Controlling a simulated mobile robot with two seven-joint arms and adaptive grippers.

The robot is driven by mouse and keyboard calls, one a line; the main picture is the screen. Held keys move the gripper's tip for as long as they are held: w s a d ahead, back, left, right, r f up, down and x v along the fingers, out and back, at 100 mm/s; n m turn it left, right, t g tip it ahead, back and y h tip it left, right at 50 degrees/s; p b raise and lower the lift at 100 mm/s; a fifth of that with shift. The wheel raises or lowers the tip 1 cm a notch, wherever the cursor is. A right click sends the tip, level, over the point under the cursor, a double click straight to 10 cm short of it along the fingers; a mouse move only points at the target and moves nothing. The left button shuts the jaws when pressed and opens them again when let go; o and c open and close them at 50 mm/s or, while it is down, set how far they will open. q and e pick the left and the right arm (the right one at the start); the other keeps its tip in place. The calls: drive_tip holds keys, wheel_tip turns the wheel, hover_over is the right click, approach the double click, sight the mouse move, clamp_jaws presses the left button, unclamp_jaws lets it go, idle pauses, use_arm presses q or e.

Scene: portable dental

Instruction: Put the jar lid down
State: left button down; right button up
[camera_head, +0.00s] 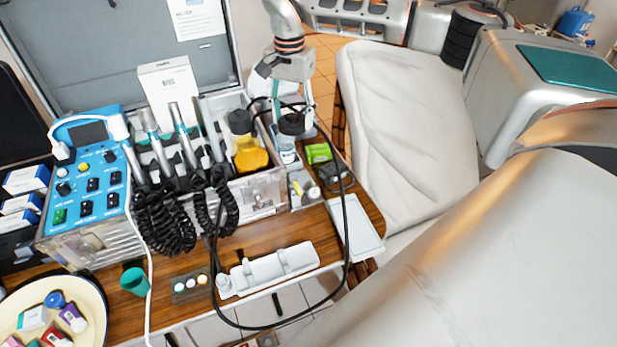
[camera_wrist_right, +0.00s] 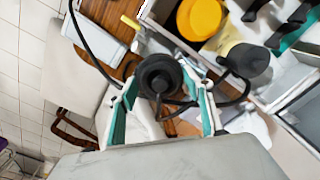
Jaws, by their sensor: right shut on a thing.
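My right gripper (camera_head: 292,108) comes down from the top middle of the head view. It is shut on a dark round jar lid (camera_head: 291,124). A small clear-and-white jar with a blue label (camera_head: 287,152) stands directly under the lid in this view; I cannot tell whether the two touch. In the right wrist view the black lid (camera_wrist_right: 160,74) sits between the two green-lined fingers of the right gripper (camera_wrist_right: 166,92) and hides what lies behind it. My left gripper is not in view.
A yellow-filled bottle (camera_head: 250,156) with a dark cap stands left of the jar. A green packet (camera_head: 318,153) lies to its right. A black cable (camera_head: 347,235) loops around the area. A pale tray (camera_head: 355,230) lies at the wooden table's right edge, beside a white chair (camera_head: 405,130).

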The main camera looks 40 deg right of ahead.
drive_tip(key=shift+s+d+f, duration=0.15)
drive_tip(key=shift+d+f, duration=0.15)
drive_tip(key=shift+f, duration=0.35)
wheel_tip(320, 180, down, 15)
drive_tip(key=shift+b, duration=0.35)
drive_tip(key=shift+f, duration=2.4)
drive_tip(key=shift+f, duration=0.15)
drive_tip(key=o, duration=1.1)
drive_tip(key=shift+c, duration=0.2)
wheel_tip(320, 180, up, 12)
